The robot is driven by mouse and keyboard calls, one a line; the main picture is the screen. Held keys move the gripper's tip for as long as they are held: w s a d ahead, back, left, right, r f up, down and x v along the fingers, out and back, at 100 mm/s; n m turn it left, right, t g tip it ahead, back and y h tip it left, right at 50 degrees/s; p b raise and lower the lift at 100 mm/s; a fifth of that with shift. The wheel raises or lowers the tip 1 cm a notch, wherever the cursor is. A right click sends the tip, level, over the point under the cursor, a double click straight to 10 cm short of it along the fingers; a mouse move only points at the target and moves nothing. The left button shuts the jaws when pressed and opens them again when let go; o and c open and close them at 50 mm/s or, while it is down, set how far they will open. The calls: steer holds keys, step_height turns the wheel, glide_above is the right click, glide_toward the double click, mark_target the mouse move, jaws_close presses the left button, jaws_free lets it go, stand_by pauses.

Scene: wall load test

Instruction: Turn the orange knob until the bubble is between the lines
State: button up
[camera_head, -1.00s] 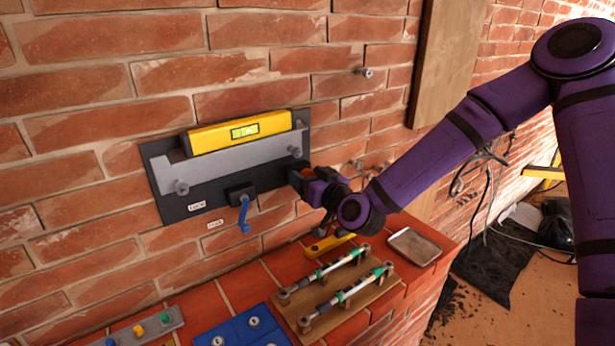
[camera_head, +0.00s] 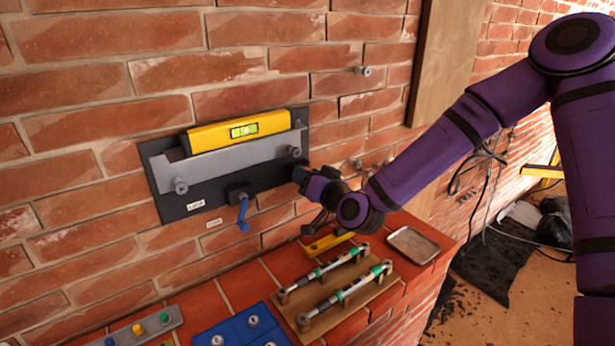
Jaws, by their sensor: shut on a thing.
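A yellow spirit level (camera_head: 237,131) rests on a grey bracket (camera_head: 232,159) on a dark wall plate (camera_head: 170,211). My gripper (camera_head: 301,175) is at the plate's right edge, below the bracket's right end, and is shut. The orange knob is hidden behind my gripper. A blue lever (camera_head: 243,213) hangs from a dark block (camera_head: 238,191) at the plate's lower middle.
On the brick ledge below are a wooden board (camera_head: 352,301) with metal rods, a blue tray (camera_head: 236,336), a grey strip with coloured knobs (camera_head: 139,330), a metal dish (camera_head: 413,245) and a yellow tool (camera_head: 326,243). Bolts (camera_head: 363,71) stick out of the wall.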

steer(key=shift+m, duration=1.1)
steer(key=o, duration=0.9)
steer(key=shift+s+d, duration=0.1)
steer(key=shift+d, duration=0.05)
